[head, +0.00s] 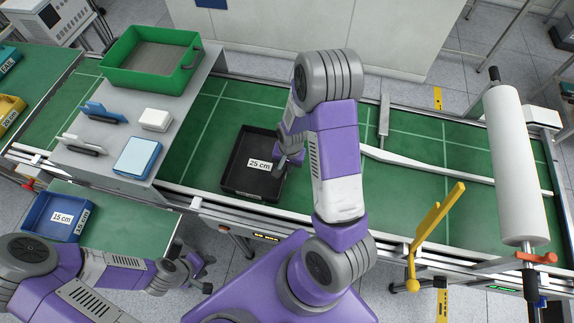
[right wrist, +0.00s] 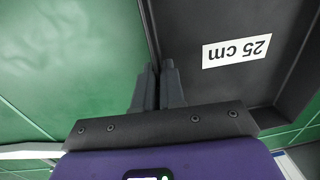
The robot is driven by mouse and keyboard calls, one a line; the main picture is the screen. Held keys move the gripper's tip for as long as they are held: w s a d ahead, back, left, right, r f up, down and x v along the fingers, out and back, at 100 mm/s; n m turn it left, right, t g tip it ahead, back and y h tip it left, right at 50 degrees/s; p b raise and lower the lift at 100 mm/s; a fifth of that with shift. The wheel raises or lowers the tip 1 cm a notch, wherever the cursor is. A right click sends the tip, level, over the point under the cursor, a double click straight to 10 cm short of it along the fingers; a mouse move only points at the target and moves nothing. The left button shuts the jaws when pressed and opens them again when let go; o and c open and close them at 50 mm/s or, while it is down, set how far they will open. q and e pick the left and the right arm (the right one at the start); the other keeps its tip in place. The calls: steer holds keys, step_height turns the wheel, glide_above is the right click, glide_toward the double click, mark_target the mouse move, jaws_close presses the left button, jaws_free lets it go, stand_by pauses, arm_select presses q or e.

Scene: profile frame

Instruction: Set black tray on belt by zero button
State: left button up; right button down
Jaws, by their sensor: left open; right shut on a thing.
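The black tray (head: 241,181) with a "25 cm" label lies flat on the green belt (head: 210,130) in the head view, left of my right arm. My right gripper (head: 290,158) is shut on the tray's right wall. In the right wrist view the fingers (right wrist: 159,88) pinch the wall of the black tray (right wrist: 200,75), with green belt to their left. My left gripper (head: 200,272) is open and empty, low at the left near the side table. I cannot make out a button marked zero.
A grey bench (head: 112,165) holds a green crate (head: 187,74), a blue-white box (head: 138,157) and small tools. A blue "15 cm" tray (head: 40,213) sits on the side table. A white roller (head: 515,165) and yellow lever (head: 435,225) stand at right.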

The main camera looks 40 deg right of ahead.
steer(key=shift+f, duration=0.2)
steer(key=c, duration=1.2)
jaws_free()
steer(key=shift+r, duration=0.15)
steer(key=shift+r, duration=0.25)
steer(key=r, duration=0.4)
steer(key=r+p, duration=0.1)
steer(key=r, duration=0.2)
steer(key=r+p, duration=0.1)
steer(key=r, duration=0.3)
steer(key=shift+s+d+r, duration=0.3)
steer(key=shift+s, duration=0.05)
